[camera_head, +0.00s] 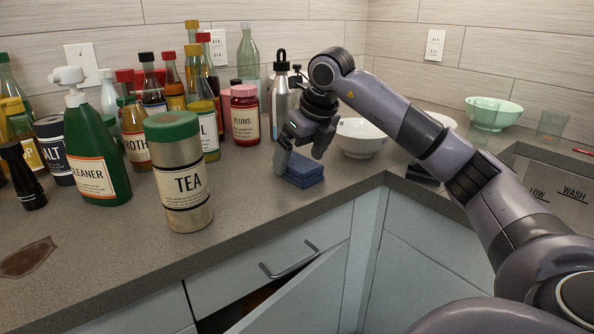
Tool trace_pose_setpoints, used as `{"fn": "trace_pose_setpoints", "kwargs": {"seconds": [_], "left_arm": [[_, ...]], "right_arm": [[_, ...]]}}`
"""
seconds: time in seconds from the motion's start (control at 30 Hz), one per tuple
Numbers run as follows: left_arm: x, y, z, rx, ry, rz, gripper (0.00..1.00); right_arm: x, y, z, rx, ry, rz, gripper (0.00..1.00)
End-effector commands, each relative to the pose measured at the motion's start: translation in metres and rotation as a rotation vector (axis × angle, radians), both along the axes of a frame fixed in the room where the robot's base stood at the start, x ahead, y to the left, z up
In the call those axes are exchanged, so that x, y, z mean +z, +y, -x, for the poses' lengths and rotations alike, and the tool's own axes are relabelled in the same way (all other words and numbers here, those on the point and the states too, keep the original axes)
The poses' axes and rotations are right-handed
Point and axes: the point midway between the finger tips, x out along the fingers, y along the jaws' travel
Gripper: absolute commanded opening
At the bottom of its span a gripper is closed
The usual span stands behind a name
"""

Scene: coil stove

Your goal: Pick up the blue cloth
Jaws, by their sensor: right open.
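A folded blue cloth (304,172) lies on the grey counter near its front edge. My right gripper (300,160) is just above the cloth, pointing down, with its fingers apart. One finger is at the left side of the cloth and the other is above its far right part. I cannot tell whether either finger touches it. My left gripper is not in view.
A tea canister (180,172) and a green cleaner bottle (94,150) stand left of the cloth, with several bottles behind. A metal bottle (280,100) and a white bowl (359,140) stand close by. A drawer (270,272) below is partly open.

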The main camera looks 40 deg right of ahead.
Motion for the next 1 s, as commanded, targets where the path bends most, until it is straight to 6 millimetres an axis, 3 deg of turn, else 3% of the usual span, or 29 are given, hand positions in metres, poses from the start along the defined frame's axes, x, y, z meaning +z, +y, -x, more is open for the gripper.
{"fn": "trace_pose_setpoints", "kwargs": {"seconds": [0.17,0.77,0.93,1.0], "left_arm": [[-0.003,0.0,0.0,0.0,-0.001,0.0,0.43],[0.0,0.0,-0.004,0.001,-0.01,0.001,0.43],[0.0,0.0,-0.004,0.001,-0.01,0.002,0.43],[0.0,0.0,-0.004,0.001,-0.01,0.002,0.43]], "right_arm": [[-0.019,0.0,-0.007,0.001,-0.001,-0.002,0.98],[-0.023,0.0,-0.008,0.0,0.0,-0.001,0.98],[-0.023,0.0,-0.008,0.001,-0.001,-0.002,0.46],[-0.023,0.0,-0.008,0.001,0.0,-0.002,0.42]]}}
